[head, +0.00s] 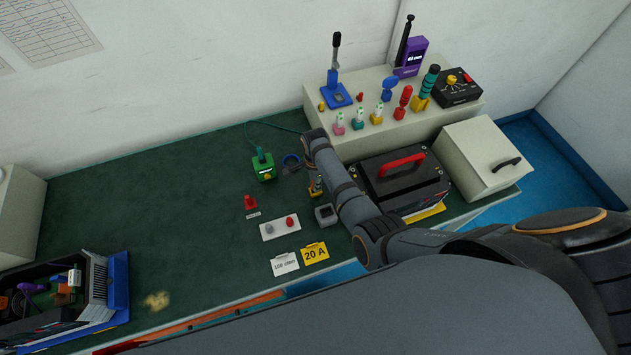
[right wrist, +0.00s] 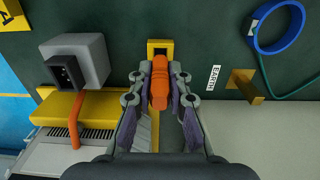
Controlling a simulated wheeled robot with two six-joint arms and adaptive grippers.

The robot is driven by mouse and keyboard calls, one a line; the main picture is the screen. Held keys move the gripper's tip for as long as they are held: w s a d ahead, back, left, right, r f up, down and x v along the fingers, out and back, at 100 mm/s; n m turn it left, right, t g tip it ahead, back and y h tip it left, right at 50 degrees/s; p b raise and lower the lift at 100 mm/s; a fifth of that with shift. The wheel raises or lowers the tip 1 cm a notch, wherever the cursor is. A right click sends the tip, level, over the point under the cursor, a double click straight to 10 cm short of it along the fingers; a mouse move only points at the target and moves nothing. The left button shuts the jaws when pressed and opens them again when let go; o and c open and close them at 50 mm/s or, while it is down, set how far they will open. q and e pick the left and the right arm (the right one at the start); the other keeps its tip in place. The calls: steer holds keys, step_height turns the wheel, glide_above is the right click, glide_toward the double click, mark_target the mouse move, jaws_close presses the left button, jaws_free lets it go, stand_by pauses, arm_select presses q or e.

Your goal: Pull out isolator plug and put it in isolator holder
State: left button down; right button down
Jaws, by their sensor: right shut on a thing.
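My right gripper (right wrist: 160,92) is shut on an orange plug-like piece (right wrist: 159,74), which I take to be the isolator plug. It stands upright in the picture between the two fingers. A yellow bracket with a dark slot (right wrist: 151,47), possibly the isolator holder, lies right at the plug's far end. I cannot tell whether the plug is seated in it or just above it. In the head view the right gripper (head: 317,180) is at a small yellow-orange fixture on the green mat, largely hidden by my arm. My left gripper is not in view.
A grey socket block (right wrist: 92,55) with an orange cable stands close by. A blue ring (right wrist: 298,30) and brass post (right wrist: 244,86) are on the other side. A black box with a red handle (head: 402,165) stands right of my arm. The mat's left middle is clear.

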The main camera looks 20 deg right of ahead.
steer(key=shift+f+b, duration=0.85)
steer(key=shift+f, duration=0.35)
steer(key=c, duration=1.2)
jaws_free()
steer(key=shift+r, duration=0.1)
step_height(320, 180, up, 12)
steer(key=shift+f, duration=0.1)
